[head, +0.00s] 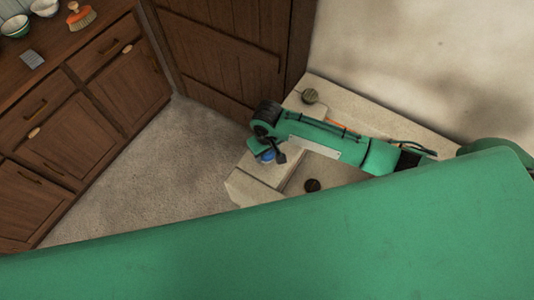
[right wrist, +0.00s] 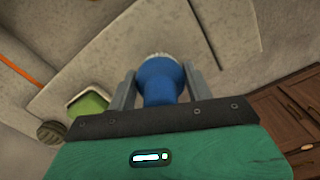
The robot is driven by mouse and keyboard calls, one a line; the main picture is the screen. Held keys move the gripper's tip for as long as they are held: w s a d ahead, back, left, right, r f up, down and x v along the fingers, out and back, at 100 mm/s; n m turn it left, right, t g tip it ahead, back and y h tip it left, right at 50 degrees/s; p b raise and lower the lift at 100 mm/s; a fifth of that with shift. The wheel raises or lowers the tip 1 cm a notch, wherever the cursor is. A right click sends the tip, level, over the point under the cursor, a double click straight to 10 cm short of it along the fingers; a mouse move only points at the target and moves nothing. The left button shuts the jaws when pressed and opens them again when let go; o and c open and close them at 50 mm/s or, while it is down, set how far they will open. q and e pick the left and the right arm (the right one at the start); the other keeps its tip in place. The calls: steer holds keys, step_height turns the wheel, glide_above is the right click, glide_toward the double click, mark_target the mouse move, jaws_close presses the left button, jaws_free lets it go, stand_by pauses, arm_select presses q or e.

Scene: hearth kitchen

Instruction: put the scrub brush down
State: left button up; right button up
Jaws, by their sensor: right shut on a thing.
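A blue scrub brush (right wrist: 160,82) with a pale bristled end shows in the right wrist view between the two grey fingers of my right gripper (right wrist: 161,85). The fingers press on it from both sides. In the head view a small blue part of the brush (head: 267,156) shows under my right gripper (head: 268,152), over or near the left edge of a pale stone ledge (head: 250,190). I cannot tell whether the brush touches the stone. My left gripper is not in view.
A green, pale-rimmed item (right wrist: 88,105) shows in the right wrist view.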

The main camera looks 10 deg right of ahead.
step_height(320, 180, down, 2)
steer(key=shift+f, duration=0.25)
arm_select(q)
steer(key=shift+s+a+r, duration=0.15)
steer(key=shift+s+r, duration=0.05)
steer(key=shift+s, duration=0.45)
arm_select(e)
steer(key=shift+f, duration=0.1)
steer(key=shift+f, duration=0.1)
steer(key=o, duration=0.9)
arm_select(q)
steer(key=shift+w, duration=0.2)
arm_select(e)
step_height(320, 180, up, 11)
steer(key=shift+r+b, duration=0.1)
steer(key=shift+b, duration=0.8)
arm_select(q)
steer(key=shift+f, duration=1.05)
arm_select(e)
steer(key=shift+r, duration=0.6)
